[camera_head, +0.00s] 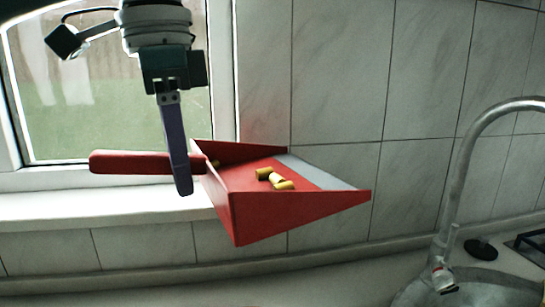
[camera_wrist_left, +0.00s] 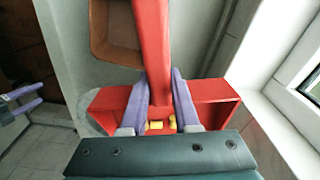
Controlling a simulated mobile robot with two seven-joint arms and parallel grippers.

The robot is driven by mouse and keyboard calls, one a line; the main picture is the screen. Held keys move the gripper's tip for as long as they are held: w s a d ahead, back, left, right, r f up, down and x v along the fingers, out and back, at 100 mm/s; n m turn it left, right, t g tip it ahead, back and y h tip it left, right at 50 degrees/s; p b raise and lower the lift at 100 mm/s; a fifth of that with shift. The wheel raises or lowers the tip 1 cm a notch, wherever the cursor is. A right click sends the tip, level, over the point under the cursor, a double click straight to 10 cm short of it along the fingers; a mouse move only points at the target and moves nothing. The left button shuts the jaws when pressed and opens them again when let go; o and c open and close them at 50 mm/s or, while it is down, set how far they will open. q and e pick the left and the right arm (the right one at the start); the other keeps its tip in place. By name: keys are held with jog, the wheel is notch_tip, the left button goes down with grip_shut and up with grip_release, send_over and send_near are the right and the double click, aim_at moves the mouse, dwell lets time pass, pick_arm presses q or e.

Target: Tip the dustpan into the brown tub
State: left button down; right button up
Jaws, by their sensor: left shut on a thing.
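The red dustpan (camera_head: 255,200) hangs in the air in the head view, its handle to the left and its grey-lipped open side to the right. Several short yellow pieces (camera_head: 272,178) lie inside it. My left gripper (camera_head: 183,183) is shut on the handle close to the pan. In the left wrist view the purple fingers sit on both sides of the red handle (camera_wrist_left: 153,45). The brown tub (camera_wrist_left: 101,42) shows there beyond the handle, partly hidden by it. My right gripper (camera_wrist_left: 22,103) shows at that view's left edge, fingers apart and empty.
A metal tap (camera_head: 465,160) and round sink (camera_head: 470,290) are at the right of the head view. A window with a white sill (camera_head: 100,205) is at the left, behind the dustpan. A tiled wall (camera_head: 335,75) stands behind the counter.

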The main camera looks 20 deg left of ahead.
pick_arm(q)
jog(key=w+a+f+m+g+b, duration=0.1)
jog(key=w+a+f+m+b, duration=0.2)
jog(key=a+f+m, duration=0.95)
jog(key=s+d+r+m+t+y+p, duration=0.2)
jog(key=s+d+r+t+y+p, duration=0.3)
jog(key=d+r+y+p, duration=0.5)
jog(key=shift+s+d+r+p, duration=0.4)
jog(key=shift+s+p, duration=0.2)
jog(key=shift+p, duration=3.3)
pick_arm(e)
notch_tip(320, 180, up, 14)
jog(key=d, duration=0.1)
jog(key=shift+r, duration=0.25)
